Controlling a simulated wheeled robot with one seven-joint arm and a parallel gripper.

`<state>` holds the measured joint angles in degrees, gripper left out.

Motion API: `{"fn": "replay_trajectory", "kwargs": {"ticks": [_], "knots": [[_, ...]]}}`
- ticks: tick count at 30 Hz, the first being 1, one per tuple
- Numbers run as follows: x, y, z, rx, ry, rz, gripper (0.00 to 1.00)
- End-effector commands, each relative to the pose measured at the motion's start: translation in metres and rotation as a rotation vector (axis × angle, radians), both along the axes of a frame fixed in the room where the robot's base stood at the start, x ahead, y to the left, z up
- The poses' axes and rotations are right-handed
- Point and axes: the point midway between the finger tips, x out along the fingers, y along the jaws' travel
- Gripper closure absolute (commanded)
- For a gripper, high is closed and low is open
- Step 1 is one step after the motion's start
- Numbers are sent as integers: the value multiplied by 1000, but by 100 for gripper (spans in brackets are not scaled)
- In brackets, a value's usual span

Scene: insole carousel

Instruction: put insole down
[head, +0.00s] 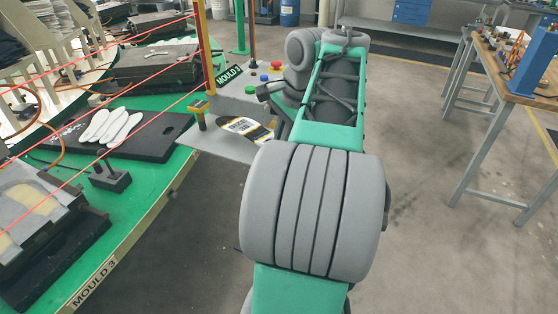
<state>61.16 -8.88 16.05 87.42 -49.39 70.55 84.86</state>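A dark insole-shaped piece (262,136) with yellow edging and a white printed code label shows in the head view, over a grey shelf (212,143) beside the carousel. Its right end is close to my arm. I cannot tell whether it rests on the shelf or is held just above it. My arm reaches forward and folds back at the wrist. Several white insoles (110,127) lie on a black tray (160,143).
The green carousel table (150,190) with moulds fills the left, crossed by red beam lines. A yellow post (203,50) and a control box with coloured buttons (250,89) stand by the shelf. A workbench (515,70) stands at right. Open floor lies between.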

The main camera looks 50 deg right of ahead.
Motion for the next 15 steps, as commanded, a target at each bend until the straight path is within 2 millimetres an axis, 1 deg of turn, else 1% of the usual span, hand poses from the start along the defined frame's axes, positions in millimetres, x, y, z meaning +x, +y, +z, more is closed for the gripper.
{"fn": "replay_trajectory", "kwargs": {"ticks": [1,5,7,9,11,13,15], "knots": [[6,-4,-12,-1,-1,3,100],[13,-10,-21,-2,-2,2,100],[18,-14,-30,0,-1,1,100],[18,-14,-46,-1,-1,2,100],[17,-14,-56,-1,-1,2,100],[17,-14,-58,-3,-2,1,100],[17,-14,-56,-3,-2,1,100]]}}
